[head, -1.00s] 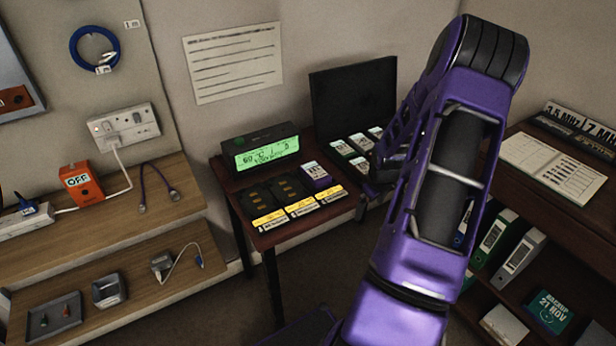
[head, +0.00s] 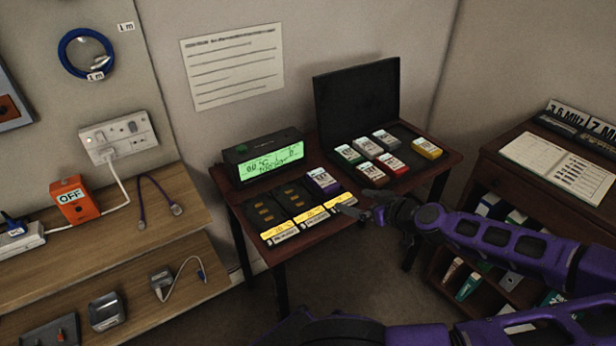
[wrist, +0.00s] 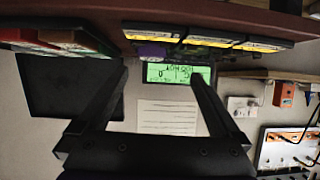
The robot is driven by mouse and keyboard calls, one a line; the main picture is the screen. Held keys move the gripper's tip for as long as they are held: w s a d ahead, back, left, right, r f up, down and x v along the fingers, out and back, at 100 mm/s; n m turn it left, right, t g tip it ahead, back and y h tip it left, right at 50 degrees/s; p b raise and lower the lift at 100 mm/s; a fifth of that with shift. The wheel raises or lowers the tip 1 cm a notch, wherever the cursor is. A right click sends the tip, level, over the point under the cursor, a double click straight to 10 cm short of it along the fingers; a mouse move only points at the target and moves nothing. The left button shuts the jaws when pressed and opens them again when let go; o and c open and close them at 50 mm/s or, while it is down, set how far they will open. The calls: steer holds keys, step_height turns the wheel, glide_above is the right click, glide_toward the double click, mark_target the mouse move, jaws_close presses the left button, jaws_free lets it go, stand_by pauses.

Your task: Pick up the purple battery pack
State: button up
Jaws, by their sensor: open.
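The purple battery pack (head: 322,181) has a white label on top. It sits at the back of the right-hand bay of the dark charger (head: 262,210) on the small table. In the wrist view the pack (wrist: 152,52) shows upside down, between my finger directions and near the table edge. My gripper (head: 356,201) is open and empty, at the front right of the charger. It is apart from the pack, on the pack's lower right in the head view. In the wrist view both fingers (wrist: 156,72) are spread wide with nothing between them.
A lit green display unit (head: 265,157) stands behind the charger. An open black case (head: 357,98) with several coloured packs (head: 391,163) is at the table's right. A wooden shelf (head: 110,240) is at left and a dark bookcase (head: 500,170) at right. Floor space lies in front.

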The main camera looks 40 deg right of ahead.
steer(key=r, duration=0.2)
steer(key=b, duration=0.2)
glide_toward(323, 178)
steer(key=shift+t+h, duration=0.3)
steer(key=shift+h, duration=0.1)
steer(key=x, duration=1)
steer(key=shift+s+a+f, duration=0.15)
steer(key=shift+a+f, duration=0.15)
steer(key=shift+a, duration=0.05)
steer(key=c, duration=1.5)
